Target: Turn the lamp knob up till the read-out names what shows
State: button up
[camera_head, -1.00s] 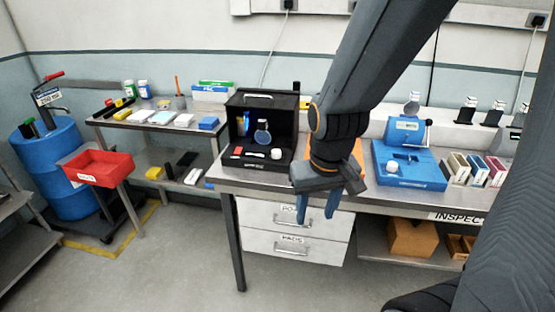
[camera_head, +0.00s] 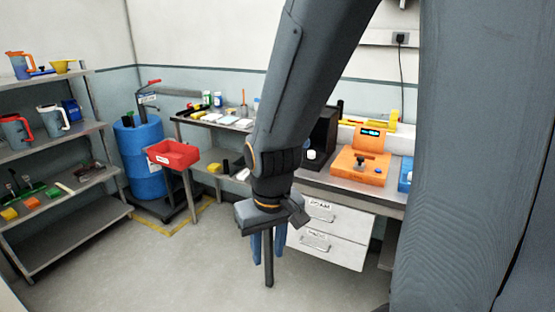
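My gripper (camera_head: 267,243) hangs low in front of the bench, its blue fingers apart and empty, touching nothing. A black box (camera_head: 325,131) stands on the bench, mostly hidden behind my arm. A pale round knob (camera_head: 310,154) shows low at its front; I cannot tell whether it is the lamp knob. An orange unit (camera_head: 345,163) sits to its right on the bench, with a small dark read-out (camera_head: 372,132) showing teal characters too small to read. The unit has a dark upright control (camera_head: 361,161) on top and a small pale round part.
The bench has white drawers (camera_head: 326,243) below. A blue unit (camera_head: 405,174) is partly hidden at right. A red bin (camera_head: 173,154), a blue drum (camera_head: 140,150) and a shelf (camera_head: 75,228) with jugs stand left. Open floor lies between shelf and bench.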

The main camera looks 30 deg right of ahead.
aim_at(310, 154)
jog(key=z, duration=0.2)
jog(key=i, duration=1.1)
jog(key=z, duration=1.25)
jog(key=i, duration=0.25)
jog(key=z, duration=0.25)
